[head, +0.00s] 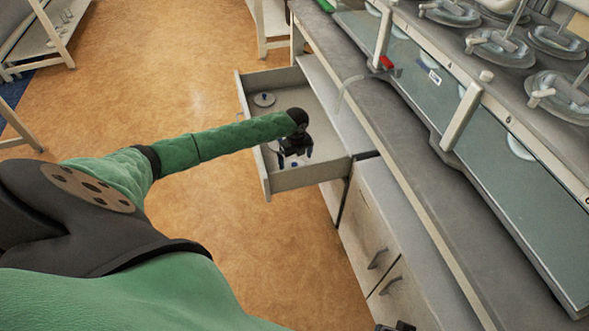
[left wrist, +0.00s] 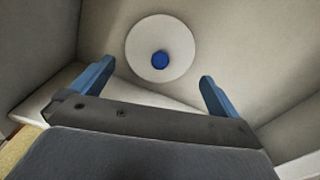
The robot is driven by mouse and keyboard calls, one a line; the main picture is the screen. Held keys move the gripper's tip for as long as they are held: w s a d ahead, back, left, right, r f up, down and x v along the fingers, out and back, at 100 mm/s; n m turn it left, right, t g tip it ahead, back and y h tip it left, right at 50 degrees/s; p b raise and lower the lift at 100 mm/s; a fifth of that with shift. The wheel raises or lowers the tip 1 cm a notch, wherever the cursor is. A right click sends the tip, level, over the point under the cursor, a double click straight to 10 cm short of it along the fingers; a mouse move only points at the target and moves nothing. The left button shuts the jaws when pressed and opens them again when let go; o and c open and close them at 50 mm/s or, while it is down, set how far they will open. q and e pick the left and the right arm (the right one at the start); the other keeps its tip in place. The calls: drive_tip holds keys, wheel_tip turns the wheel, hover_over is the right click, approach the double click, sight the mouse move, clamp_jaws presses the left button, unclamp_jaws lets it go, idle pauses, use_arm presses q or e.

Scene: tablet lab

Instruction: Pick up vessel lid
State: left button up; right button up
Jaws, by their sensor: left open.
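A round white vessel lid with a blue knob (left wrist: 160,60) lies in the drawer in the left wrist view, beyond and between the fingertips, touching neither. My left gripper (head: 295,157) is open and empty over the near part of the drawer; its blue fingers also show in the left wrist view (left wrist: 157,80). Only a small dark part, perhaps my right gripper, shows at the bottom edge.
The open drawer (head: 310,178) has raised walls close around my left gripper. A grey bench (head: 420,160) with a glass panel and several glass dishes (head: 501,48) stands to the right. Closed cabinets (head: 368,220) are below it.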

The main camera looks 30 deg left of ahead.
sight(294, 164)
use_arm(q)
drive_tip(key=f, duration=0.3)
drive_tip(key=shift+a+f+p, duration=0.2)
drive_tip(key=shift+a+p, duration=0.05)
drive_tip(key=shift+p, duration=0.05)
drive_tip(key=shift+f, duration=0.6)
use_arm(e)
drive_tip(key=shift+s+d+r, duration=0.25)
drive_tip(key=shift+d+r, duration=0.35)
drive_tip(key=shift+d, duration=0.1)
use_arm(q)
drive_tip(key=shift+c, duration=0.4)
drive_tip(key=c, duration=0.6)
drive_tip(key=shift+r, duration=0.15)
wheel_tip(294, 164, up, 8)
drive_tip(key=shift+w+r+b, duration=0.1)
drive_tip(key=shift+r+b, duration=0.15)
drive_tip(key=shift+b, duration=0.25)
drive_tip(key=shift+r, duration=0.65)
use_arm(e)
drive_tip(key=shift+w+a+f, duration=0.25)
drive_tip(key=shift+a+f, duration=0.55)
drive_tip(key=shift+f, duration=0.15)
